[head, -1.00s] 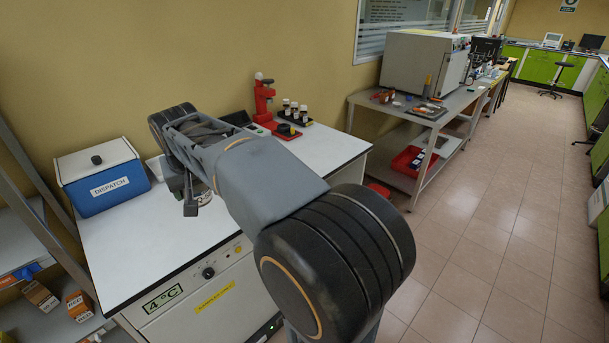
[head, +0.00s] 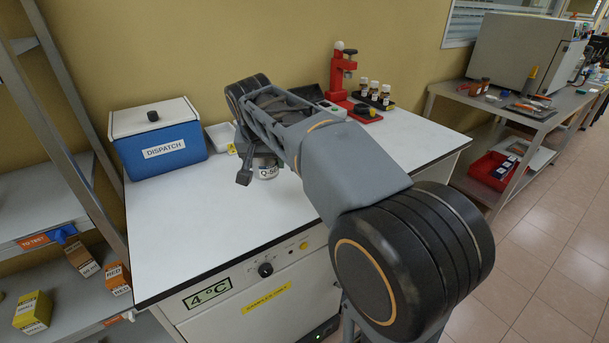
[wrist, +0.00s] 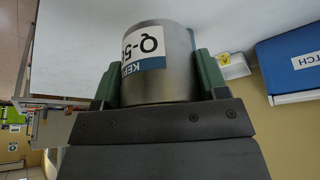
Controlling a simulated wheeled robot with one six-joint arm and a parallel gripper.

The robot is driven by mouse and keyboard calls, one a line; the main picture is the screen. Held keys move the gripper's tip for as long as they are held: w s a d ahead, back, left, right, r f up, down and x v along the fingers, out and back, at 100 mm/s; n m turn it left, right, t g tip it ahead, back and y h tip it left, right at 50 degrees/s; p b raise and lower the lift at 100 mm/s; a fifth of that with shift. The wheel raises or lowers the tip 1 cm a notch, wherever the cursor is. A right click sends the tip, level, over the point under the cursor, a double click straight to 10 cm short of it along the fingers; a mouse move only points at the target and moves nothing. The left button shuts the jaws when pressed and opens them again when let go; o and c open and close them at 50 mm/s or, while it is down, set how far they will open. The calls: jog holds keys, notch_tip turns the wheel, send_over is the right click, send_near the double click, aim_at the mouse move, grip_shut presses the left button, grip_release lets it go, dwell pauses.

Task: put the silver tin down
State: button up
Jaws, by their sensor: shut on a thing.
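The silver tin (wrist: 160,75) has a white and blue label, partly reading "Q-5", and fills the middle of the wrist view. My gripper (wrist: 158,85) is shut on it, with a green finger pad on each side. In the head view the tin (head: 266,170) shows partly below my gripper (head: 258,165), over the white worktop (head: 190,225). My arm hides part of it. I cannot tell whether its base touches the worktop.
A blue DISPATCH box (head: 160,148) stands at the worktop's back left, with a small white tray (head: 222,138) beside it. A red press (head: 340,80) and several small bottles (head: 374,92) stand at the back right. The worktop's front and left are clear.

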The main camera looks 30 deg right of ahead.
jog(key=w+d+f, duration=0.2)
jog(key=d, duration=0.3)
jog(key=b, duration=0.1)
send_over(298, 185)
jog(key=s+a, duration=0.1)
jog(key=f, duration=0.5)
jog(key=shift+s+a+f, duration=0.1)
jog(key=shift+s+f, duration=0.05)
jog(key=shift+s, duration=0.05)
jog(key=shift+w+d+f, duration=0.1)
jog(key=shift+d+f, duration=0.1)
jog(key=shift+f, duration=0.15)
jog(key=shift+d+f+b, duration=0.15)
jog(key=shift+f+b, duration=0.3)
jog(key=shift+f, duration=1.2)
jog(key=shift+f, duration=0.25)
jog(key=o, duration=1)
jog(key=shift+r, duration=0.1)
